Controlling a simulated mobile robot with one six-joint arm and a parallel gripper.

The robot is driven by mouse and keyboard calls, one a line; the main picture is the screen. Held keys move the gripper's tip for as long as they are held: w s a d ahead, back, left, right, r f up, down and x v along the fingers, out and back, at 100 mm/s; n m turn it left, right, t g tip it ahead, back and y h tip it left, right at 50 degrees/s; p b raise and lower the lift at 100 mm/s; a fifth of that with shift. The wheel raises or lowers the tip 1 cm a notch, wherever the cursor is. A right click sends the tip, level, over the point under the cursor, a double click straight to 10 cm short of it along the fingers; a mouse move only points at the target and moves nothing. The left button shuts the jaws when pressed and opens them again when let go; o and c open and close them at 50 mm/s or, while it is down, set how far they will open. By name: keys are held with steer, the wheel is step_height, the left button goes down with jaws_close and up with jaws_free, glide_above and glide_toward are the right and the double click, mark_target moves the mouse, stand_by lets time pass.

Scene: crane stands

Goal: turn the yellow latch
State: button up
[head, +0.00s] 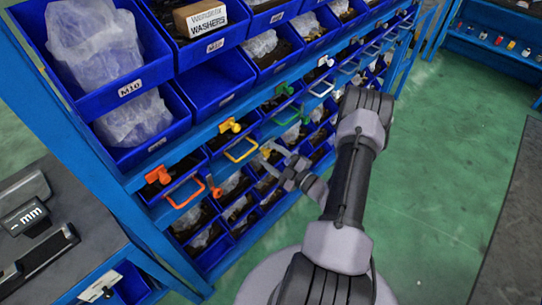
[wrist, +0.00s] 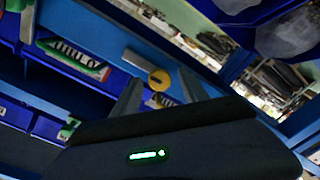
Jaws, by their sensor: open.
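The yellow latch (head: 230,125) sits on the blue rail of the rack in the head view, above a yellow pull handle (head: 241,152). In the wrist view a round yellow piece, likely this latch (wrist: 159,80), shows just beyond the fingertips, with a grey bar beside it. My gripper (head: 267,158) is open and empty, to the lower right of the latch in the head view. Its two fingers also show in the wrist view (wrist: 160,96), apart from each other. Whether a fingertip touches the latch cannot be told.
An orange latch (head: 158,175) and a green latch (head: 284,90) sit on the same rail. Blue bins (head: 215,88) with bagged parts fill the rack. A dark workbench (head: 75,215) stands at the lower left. Green floor (head: 435,165) is open to the right.

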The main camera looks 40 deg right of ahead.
steer(key=shift+c, duration=0.2)
jaws_close()
steer(key=n, duration=0.4)
steer(key=shift+n, duration=0.4)
steer(key=n, duration=0.4)
steer(key=shift+f+n, duration=0.1)
steer(key=shift+n, duration=0.2)
steer(key=n, duration=0.4)
steer(key=shift+n+b, duration=0.3)
steer(key=shift+b, duration=0.05)
steer(key=shift+n+b, duration=0.35)
steer(key=shift+n, duration=1.65)
